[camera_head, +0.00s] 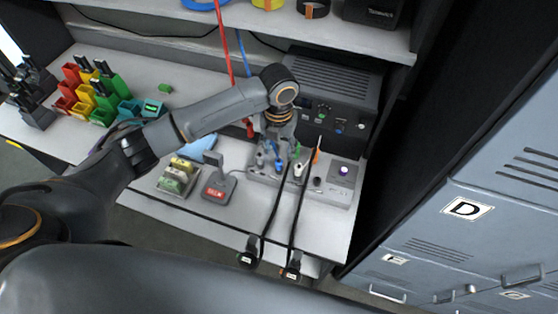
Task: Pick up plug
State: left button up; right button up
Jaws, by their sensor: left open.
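A grey socket panel (262,177) lies on the bench in front of a dark console. Several small plugs stand on it: a blue plug (279,168), a white plug (298,170) and an orange plug (316,156). My left gripper (276,150) points down over the panel, above and slightly behind the blue plug. It is open. Its fingers are small and partly merge with the plugs, so I cannot tell whether it touches one. Nothing is seen held in it. My right gripper is not in view.
The console (320,105) stands close behind the gripper. Black cables run to the bench's front edge. A small device with a red label (217,190) and a grey box (177,178) stand left. Coloured bins (100,95) are farther left. Lockers (470,210) are at right.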

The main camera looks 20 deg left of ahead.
aim_at(279, 159)
pick_arm(q)
jog(key=f, duration=0.2)
jog(key=shift+w+f, duration=0.3)
jog(key=shift+f, duration=0.05)
jog(key=shift+w+a+f+p, duration=0.1)
jog(key=shift+w+f+p, duration=0.05)
jog(key=shift+f+p, duration=0.7)
notch_tip(279, 159, down, 2)
jog(key=shift+w+f+p, duration=0.1)
jog(key=shift+f+p, duration=0.15)
jog(key=shift+p, duration=0.1)
jog(key=shift+w+f, duration=0.1)
jog(key=shift+f, duration=0.65)
jog(key=c, duration=0.9)
jog(key=shift+c, duration=0.7)
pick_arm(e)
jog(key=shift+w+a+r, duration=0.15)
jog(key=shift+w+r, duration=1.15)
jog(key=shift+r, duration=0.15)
